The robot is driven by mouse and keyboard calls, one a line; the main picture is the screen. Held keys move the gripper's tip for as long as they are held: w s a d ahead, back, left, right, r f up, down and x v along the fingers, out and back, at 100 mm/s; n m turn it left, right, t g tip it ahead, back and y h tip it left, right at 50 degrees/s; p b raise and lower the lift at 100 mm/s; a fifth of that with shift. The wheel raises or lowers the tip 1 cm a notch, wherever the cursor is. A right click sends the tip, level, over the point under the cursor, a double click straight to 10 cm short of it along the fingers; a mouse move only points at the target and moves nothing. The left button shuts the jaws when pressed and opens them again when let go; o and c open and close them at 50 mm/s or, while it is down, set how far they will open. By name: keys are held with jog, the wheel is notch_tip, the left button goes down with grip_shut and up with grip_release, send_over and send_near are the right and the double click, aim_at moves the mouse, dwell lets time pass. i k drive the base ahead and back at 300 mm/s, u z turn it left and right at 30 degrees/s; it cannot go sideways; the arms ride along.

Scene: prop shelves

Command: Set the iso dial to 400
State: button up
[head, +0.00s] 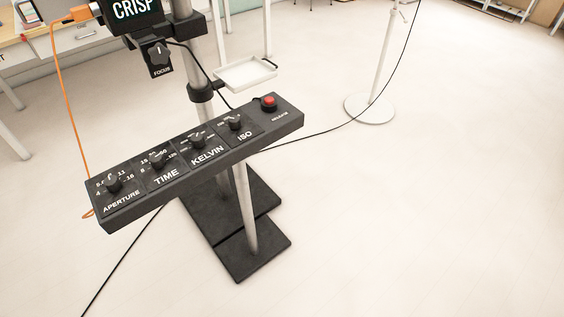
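The ISO dial (236,122) is a small black knob above the white word ISO, toward the right end of a black control panel (273,136). The numbers around it are too small to read, so I cannot tell its setting. To its left on the panel sit the KELVIN dial (199,141), the TIME dial (157,160) and the APERTURE dial (113,184). A red release button (269,101) is to its right. My gripper is not in view.
The panel stands on a pale post (246,210) with a black base (250,257). Above it are a FOCUS knob (158,55), a screen reading CRISP (134,10) and a white tray (246,74). A black cable crosses the floor.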

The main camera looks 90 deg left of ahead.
aim_at(234, 122)
jog(key=u, duration=1.25)
jog(key=i, duration=0.35)
jog(key=u, duration=2.65)
